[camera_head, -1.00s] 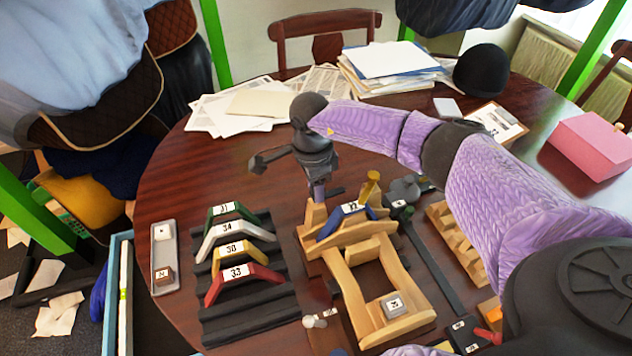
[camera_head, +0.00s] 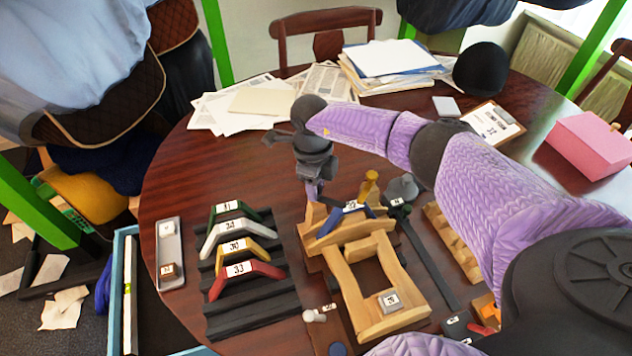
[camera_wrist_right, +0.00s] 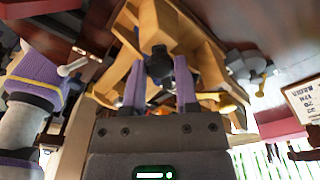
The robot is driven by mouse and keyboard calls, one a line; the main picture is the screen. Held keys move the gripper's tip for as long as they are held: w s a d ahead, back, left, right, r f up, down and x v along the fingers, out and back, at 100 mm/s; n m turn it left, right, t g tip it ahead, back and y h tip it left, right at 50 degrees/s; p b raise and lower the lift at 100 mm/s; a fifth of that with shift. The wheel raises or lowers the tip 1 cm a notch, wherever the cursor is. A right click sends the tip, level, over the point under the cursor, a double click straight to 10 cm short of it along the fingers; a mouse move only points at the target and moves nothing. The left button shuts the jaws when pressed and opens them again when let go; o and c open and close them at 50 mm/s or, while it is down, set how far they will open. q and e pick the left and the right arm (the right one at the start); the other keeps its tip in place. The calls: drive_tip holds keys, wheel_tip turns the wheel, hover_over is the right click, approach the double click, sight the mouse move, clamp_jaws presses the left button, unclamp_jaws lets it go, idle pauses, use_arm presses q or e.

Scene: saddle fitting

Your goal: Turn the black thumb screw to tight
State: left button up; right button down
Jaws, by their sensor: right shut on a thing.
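The black thumb screw (camera_wrist_right: 160,63) shows in the right wrist view as a dark round knob between my fingertips, at the end of the wooden saddle frame. My right gripper (camera_wrist_right: 160,82) is shut on it; in the head view the right gripper (camera_head: 314,190) points down at the frame's far left end, and its fingers and wrist hide the screw. The wooden frame (camera_head: 349,292) lies on the table with a blue arch (camera_head: 343,219) across its far part. How tight the screw is cannot be told.
Left of the frame, a dark ribbed rack (camera_head: 250,313) holds green, white, yellow and red arches. A grey tray (camera_head: 170,246) stands farther left. A brass knob (camera_head: 368,186) and a dark bar (camera_head: 430,262) are close on the right. Papers (camera_head: 240,108) lie behind.

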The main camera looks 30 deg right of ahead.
drive_tip(key=shift+m, duration=0.3)
idle(0.4)
drive_tip(key=shift+c, duration=1.9)
unclamp_jaws()
drive_tip(key=shift+r, duration=0.1)
wheel_tip(320, 180, up, 10)
drive_tip(key=p, duration=0.2)
drive_tip(key=shift+w, duration=0.4)
